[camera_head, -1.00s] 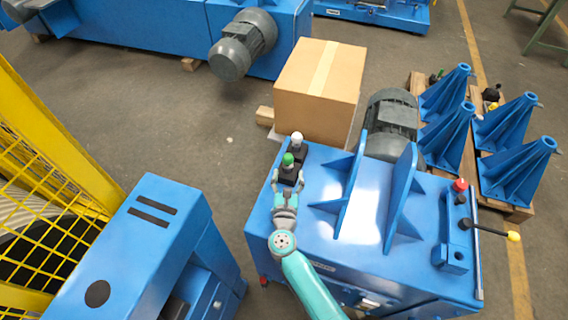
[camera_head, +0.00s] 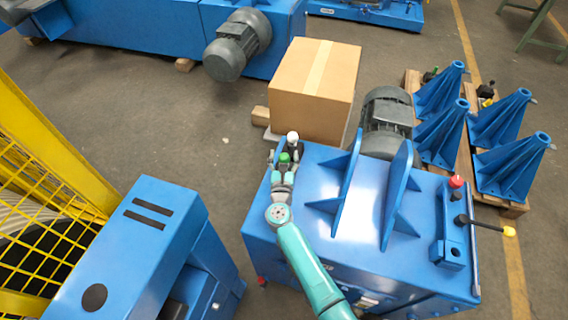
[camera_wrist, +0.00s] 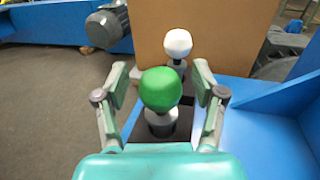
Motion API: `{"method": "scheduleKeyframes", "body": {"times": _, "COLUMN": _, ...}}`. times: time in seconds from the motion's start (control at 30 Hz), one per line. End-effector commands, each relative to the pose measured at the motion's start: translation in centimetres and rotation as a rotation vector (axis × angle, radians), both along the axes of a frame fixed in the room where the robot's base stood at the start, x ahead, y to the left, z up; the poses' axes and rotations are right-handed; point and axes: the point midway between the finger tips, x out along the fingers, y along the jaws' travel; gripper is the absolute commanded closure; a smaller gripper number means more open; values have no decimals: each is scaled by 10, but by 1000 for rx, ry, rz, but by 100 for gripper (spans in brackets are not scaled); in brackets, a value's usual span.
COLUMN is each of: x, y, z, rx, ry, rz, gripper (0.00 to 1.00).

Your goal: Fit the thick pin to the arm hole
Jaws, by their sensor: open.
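A green-knobbed pin (camera_head: 284,157) stands upright in a dark holder on the left back of the blue machine top; in the wrist view its green knob (camera_wrist: 161,89) sits on a grey collar. A white-knobbed pin (camera_head: 292,136) stands just behind it, also in the wrist view (camera_wrist: 178,44). Which pin is the thick one I cannot tell for sure. My gripper (camera_head: 283,160) is open, its fingers on either side of the green knob with gaps, also in the wrist view (camera_wrist: 160,76). A blue bracket (camera_head: 451,253) with a dark round hole stands at the machine's right edge.
Two upright blue plates (camera_head: 396,195) stand on the machine top right of my gripper, a grey motor (camera_head: 386,122) behind them. A cardboard box (camera_head: 313,92) stands behind the pins. A black lever with yellow knob (camera_head: 508,231) and a red button (camera_head: 456,181) are at the right.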

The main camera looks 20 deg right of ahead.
Motion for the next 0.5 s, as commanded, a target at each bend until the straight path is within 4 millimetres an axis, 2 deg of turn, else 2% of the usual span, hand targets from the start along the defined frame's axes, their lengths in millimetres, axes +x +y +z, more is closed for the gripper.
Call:
{"method": "scheduleKeyframes", "body": {"times": 0.03, "x": 0, "y": 0, "z": 0, "rx": 0, "ry": 0, "rz": 0, "gripper": 33}}
{"method": "scheduleKeyframes", "body": {"times": 0.3, "x": 0, "y": 0, "z": 0, "rx": 0, "ry": 0, "rz": 0, "gripper": 100}}
{"method": "scheduleKeyframes", "body": {"times": 0.5, "x": 0, "y": 0, "z": 1, "rx": 0, "ry": -1, "rz": 0, "gripper": 100}}
